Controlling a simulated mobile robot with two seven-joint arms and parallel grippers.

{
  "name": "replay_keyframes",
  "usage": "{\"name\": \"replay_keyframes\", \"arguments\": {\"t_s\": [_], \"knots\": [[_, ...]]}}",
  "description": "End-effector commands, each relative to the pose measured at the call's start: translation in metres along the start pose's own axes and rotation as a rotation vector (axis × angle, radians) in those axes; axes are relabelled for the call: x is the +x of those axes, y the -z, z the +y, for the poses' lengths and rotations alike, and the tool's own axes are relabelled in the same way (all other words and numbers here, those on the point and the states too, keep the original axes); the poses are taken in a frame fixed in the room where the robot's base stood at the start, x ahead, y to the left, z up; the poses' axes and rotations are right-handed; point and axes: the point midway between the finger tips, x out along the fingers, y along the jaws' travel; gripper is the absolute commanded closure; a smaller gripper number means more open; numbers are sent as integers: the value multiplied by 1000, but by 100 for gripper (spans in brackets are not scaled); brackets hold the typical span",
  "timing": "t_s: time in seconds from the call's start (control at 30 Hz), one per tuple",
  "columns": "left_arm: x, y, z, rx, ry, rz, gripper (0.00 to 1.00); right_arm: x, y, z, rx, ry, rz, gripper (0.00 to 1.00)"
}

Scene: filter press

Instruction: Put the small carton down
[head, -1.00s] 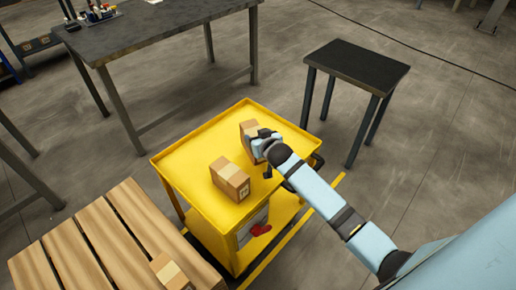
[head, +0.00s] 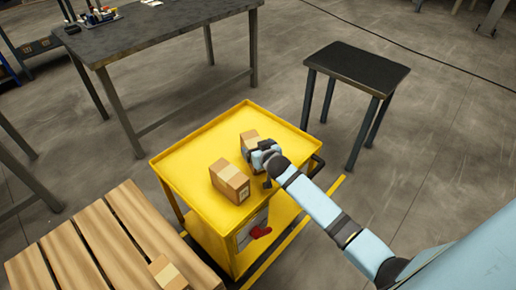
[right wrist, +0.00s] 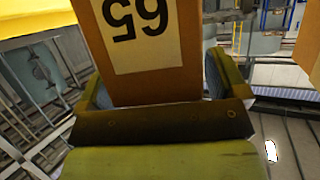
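The small brown carton (head: 249,137) is over the top tray of the yellow trolley (head: 185,150), towards its right side. My right gripper (head: 261,154) is shut on it from the near right side and hides part of it. In the right wrist view the carton (right wrist: 190,60) stands between the two fingers and shows a white label with "65". I cannot tell whether its underside touches the tray. My left gripper is not in view.
A second carton (head: 230,181) stands on the tray, just nearer and left of the held one. A wooden pallet (head: 70,250) with a carton (head: 168,273) is at the lower left. A dark stool (head: 357,68) and a workbench (head: 160,25) stand behind. The tray's left part is clear.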

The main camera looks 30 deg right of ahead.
Motion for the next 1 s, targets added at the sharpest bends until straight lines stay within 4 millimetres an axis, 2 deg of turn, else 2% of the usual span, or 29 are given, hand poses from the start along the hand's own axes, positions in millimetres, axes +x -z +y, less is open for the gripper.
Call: {"name": "replay_keyframes", "arguments": {"t_s": [0.27, 0.37, 0.7, 0.93, 1.0], "knots": [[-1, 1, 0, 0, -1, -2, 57, -6, 3, 0, 0, 0, 0, 9], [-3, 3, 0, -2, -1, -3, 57, -21, 3, 0, 1, 0, -1, 9], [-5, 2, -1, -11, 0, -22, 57, -92, 4, 0, 1, 0, -1, 9], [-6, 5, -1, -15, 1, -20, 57, -119, 2, 0, 0, 1, -1, 9], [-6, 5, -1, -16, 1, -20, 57, -127, -5, -5, -4, 11, -11, 9]]}}
